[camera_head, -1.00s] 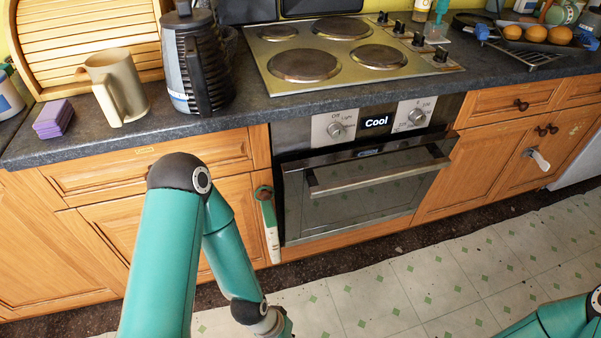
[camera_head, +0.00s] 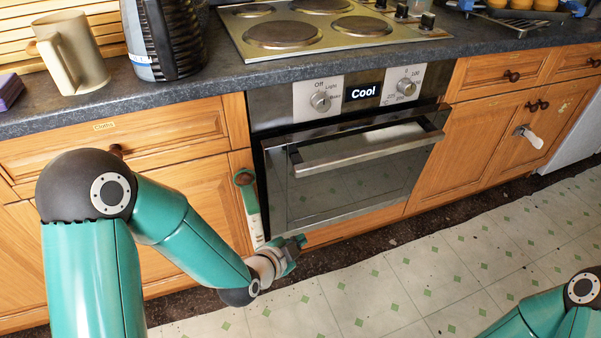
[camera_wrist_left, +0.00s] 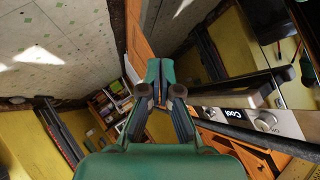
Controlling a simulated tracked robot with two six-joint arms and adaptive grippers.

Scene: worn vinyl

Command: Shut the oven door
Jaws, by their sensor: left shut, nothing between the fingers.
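The oven door (camera_head: 345,190) is dark glass with a silver handle (camera_head: 366,149) across its top. Its top edge leans forward from the control panel, so the door stands a little ajar. My left gripper (camera_head: 296,246) is low, by the door's bottom left corner; I cannot tell whether it touches the door. In the left wrist view its fingers (camera_wrist_left: 160,72) are closed together with nothing between them. The oven's control panel (camera_wrist_left: 248,118) shows at the right of that view. My right arm shows at the lower right, but its gripper is out of view.
The worktop (camera_head: 245,77) overhangs the oven and carries the hob (camera_head: 330,48), a beige mug (camera_head: 75,65) and a dark kettle (camera_head: 165,45). The tiled floor (camera_head: 400,280) in front is clear.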

